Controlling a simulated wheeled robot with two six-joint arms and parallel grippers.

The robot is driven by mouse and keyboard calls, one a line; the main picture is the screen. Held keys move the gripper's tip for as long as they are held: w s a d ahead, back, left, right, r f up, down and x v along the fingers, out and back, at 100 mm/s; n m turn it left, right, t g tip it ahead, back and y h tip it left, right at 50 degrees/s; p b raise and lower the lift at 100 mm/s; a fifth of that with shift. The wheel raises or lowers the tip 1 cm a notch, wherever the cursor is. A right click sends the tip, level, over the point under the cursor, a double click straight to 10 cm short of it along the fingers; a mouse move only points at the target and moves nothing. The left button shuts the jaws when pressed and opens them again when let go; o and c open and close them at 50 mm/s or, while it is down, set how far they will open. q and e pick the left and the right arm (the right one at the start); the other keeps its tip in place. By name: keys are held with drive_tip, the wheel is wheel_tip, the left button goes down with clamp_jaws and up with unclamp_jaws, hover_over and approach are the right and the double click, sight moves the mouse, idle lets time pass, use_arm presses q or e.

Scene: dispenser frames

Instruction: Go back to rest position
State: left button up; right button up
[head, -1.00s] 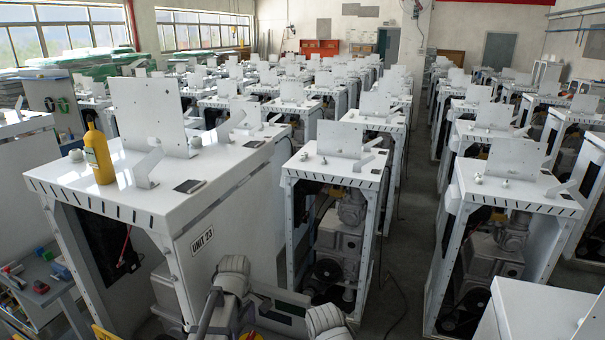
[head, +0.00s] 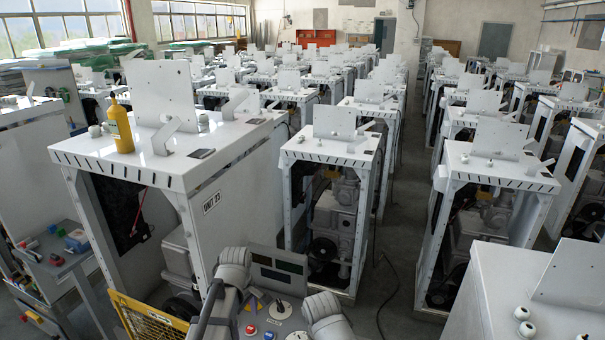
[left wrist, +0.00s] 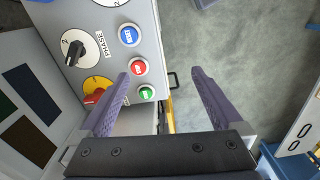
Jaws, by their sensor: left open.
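My left gripper (left wrist: 160,76) is open in the left wrist view, with nothing between its two purple fingers. Its left finger overlaps the edge of a grey control panel (left wrist: 115,32), near the red and green buttons; I cannot tell whether they touch. The panel carries blue, red and green buttons, black selector knobs and a red-and-yellow switch. The panel (head: 262,312) also shows at the bottom of the head view, between my two arm links. Neither gripper's fingers can be made out in the head view.
A white cabinet (head: 225,198) labelled as a unit stands ahead on the left, with a yellow bottle (head: 120,130) on top. A yellow mesh guard (head: 148,322) is at the lower left. Another white cabinet (head: 485,300) is close at right. Grey floor (head: 385,290) lies between rows.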

use_arm(q)
drive_tip(key=s+d+f+m+y+b, duration=0.1)
drive_tip(key=s+d+f+m+b, duration=0.8)
drive_tip(key=m, duration=0.7)
drive_tip(key=s+f+b, duration=0.2)
drive_tip(key=s+f, duration=0.1)
drive_tip(key=s, duration=0.1)
drive_tip(key=shift+s+d+m, duration=0.3)
drive_tip(key=shift+s+m, duration=0.05)
drive_tip(key=shift+m, duration=0.05)
idle(0.9)
